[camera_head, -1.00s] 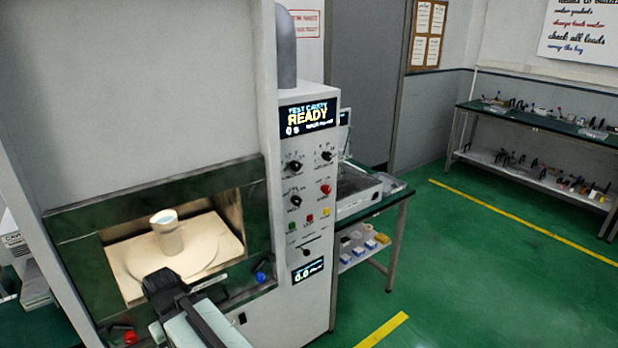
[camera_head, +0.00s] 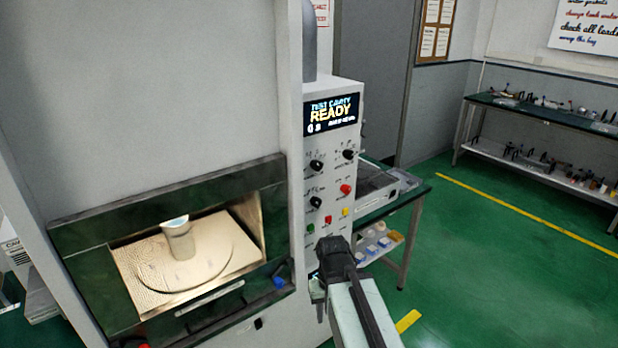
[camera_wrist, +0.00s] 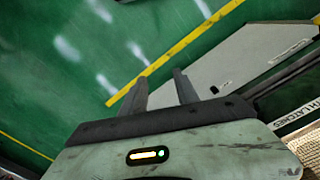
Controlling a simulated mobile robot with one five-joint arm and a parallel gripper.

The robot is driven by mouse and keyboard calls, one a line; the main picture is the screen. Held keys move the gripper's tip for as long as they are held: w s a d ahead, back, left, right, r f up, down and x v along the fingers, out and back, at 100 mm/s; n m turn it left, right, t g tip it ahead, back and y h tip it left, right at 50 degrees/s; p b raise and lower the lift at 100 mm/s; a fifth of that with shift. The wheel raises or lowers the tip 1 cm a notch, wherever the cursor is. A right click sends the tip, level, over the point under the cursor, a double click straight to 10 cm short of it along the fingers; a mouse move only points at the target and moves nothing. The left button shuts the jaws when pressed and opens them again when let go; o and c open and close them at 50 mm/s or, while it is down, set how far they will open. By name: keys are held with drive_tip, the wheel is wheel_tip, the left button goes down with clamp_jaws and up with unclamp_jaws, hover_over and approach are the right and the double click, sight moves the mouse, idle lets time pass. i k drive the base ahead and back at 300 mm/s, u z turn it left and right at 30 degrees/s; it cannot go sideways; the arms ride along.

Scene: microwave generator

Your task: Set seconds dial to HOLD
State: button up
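The control panel (camera_head: 330,180) stands right of the open cavity. It carries three black knobs: upper left (camera_head: 316,165), upper right (camera_head: 348,154) and lower left (camera_head: 315,202). Their labels are too small to read, so I cannot tell which is the seconds dial or where HOLD is. My gripper (camera_head: 326,250) is in front of the panel's lower part, below the knobs, and hides the lower controls. In the wrist view my gripper (camera_wrist: 160,82) has its two fingers apart with nothing between them.
The display (camera_head: 332,114) above the knobs reads READY. Red (camera_head: 346,189), yellow (camera_head: 345,212) and green (camera_head: 310,229) buttons sit on the panel. A cup (camera_head: 178,240) stands in the open cavity. A green bench (camera_head: 415,197) stands behind right; the floor to the right is clear.

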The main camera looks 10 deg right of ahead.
sight(348, 153)
drive_tip(key=u, duration=1.6)
drive_tip(key=k, duration=1.15)
drive_tip(key=z, duration=0.6)
drive_tip(key=i, duration=1.05)
